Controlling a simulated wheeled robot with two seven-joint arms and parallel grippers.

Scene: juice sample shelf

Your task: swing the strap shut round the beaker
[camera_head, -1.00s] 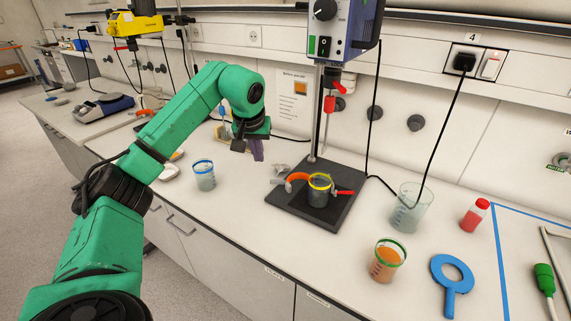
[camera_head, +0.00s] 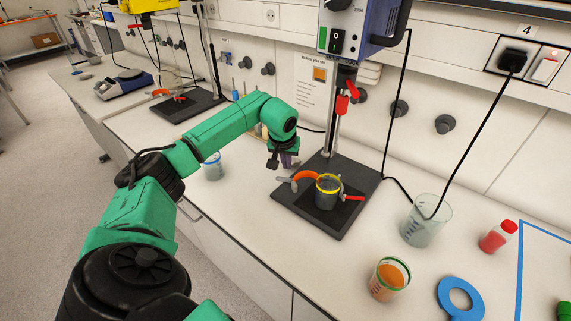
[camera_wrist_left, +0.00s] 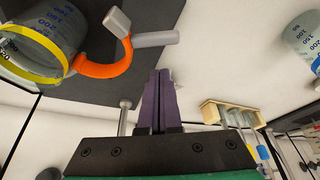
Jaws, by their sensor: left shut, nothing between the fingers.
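The beaker (camera_head: 326,199) stands upright on a black stand plate (camera_head: 349,217), with a yellow band round its rim. The orange strap (camera_head: 305,177) curves out to the left of the beaker, swung open, with a grey end piece. A red handle (camera_head: 352,197) sticks out at the right. The wrist view shows the yellow-banded beaker (camera_wrist_left: 45,25) and the strap (camera_wrist_left: 103,69) at upper left, with a grey bar (camera_wrist_left: 155,39). My left gripper (camera_head: 291,160) is shut and empty, behind and apart from the strap; its purple fingers (camera_wrist_left: 160,85) point towards the plate. My right gripper is out of view.
A stand with a blue motor unit (camera_head: 376,30) rises behind the beaker. A blue-rimmed beaker (camera_head: 212,170) stands left. At right are a large clear beaker (camera_head: 424,225), an orange-filled beaker (camera_head: 387,282), a red bottle (camera_head: 497,237) and a blue ring (camera_head: 460,297).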

